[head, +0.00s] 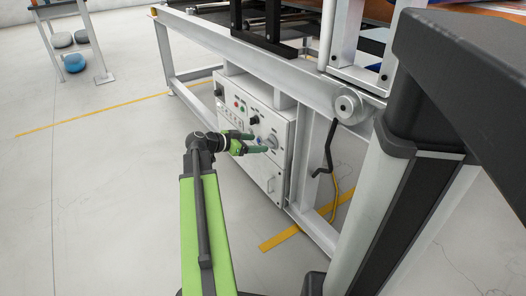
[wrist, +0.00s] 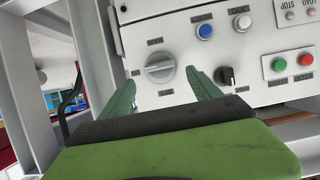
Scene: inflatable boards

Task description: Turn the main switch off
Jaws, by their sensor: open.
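A white control box (head: 264,175) hangs in the machine frame. A large round grey rotary switch (wrist: 160,68) is on its panel, and it also shows in the head view (head: 272,141). Its grip bar lies nearly level in the wrist view. The small labels around it are too blurred to read surely. My gripper (head: 256,143) is open, its green fingers pointing at the panel near the switch. In the wrist view my gripper (wrist: 163,90) has one finger to the lower left and one to the lower right of the switch. I cannot tell whether either touches it.
A small black knob (wrist: 227,76) sits right of the right finger.

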